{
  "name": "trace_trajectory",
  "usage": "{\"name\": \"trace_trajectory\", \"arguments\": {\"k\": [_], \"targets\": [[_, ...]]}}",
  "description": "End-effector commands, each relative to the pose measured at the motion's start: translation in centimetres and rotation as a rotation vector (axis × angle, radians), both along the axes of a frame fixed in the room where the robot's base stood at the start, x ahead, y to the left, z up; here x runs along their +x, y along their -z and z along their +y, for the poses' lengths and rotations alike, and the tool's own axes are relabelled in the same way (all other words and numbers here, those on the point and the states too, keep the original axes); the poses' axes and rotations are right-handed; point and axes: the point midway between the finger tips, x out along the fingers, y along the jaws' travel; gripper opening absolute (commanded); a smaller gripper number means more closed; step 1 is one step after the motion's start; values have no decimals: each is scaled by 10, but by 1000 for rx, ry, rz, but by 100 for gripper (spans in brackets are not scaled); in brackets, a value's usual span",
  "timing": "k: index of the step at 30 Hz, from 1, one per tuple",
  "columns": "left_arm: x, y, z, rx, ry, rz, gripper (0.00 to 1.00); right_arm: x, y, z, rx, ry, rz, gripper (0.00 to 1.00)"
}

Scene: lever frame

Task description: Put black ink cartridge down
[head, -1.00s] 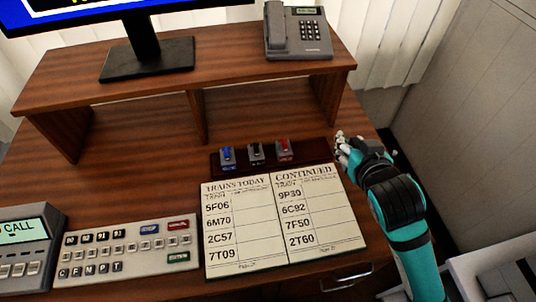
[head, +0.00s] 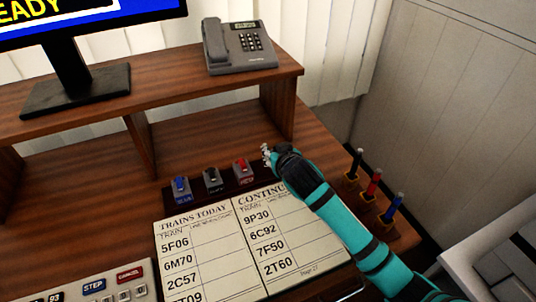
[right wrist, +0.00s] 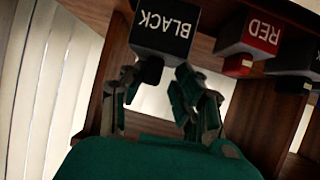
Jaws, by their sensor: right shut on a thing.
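The black ink cartridge (right wrist: 165,30), a dark box lettered BLACK, is large at the top of the right wrist view. My right gripper (right wrist: 160,95) is shut on it, with its fingers around a dark stub at the box's lower end. In the head view my right gripper (head: 268,156) is low over the desk, just right of the dark tray (head: 220,200). The held cartridge cannot be made out there. Whether it touches the desk cannot be told. My left gripper is not in view.
Small blue (head: 180,188), black (head: 212,180) and red (head: 243,170) units stand on the tray. A train list (head: 240,245) lies in front. Black-, red- and blue-handled items (head: 372,187) stand at the right edge. A shelf with a telephone (head: 240,45) stands behind.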

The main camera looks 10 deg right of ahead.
Motion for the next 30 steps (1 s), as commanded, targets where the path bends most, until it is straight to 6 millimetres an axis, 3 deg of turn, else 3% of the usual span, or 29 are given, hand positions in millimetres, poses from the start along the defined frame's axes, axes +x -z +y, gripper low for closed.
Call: {"name": "trace_trajectory", "arguments": {"k": [3, 7, 17, 28, 29, 30], "targets": [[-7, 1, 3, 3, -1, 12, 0, 22, 2, 5, 0, 1, 0, 0], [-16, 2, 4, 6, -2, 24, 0, 32, 3, 8, 1, 0, 0, 0], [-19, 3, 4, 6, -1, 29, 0, 33, 38, 8, -1, 0, 3, 0], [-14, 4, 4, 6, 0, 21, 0, 33, 42, 8, 1, 0, 1, 0], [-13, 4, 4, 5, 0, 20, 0, 33, 42, 8, 1, 0, 0, 32], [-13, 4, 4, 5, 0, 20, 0, 33, 42, 8, 1, 0, 0, 37]]}}
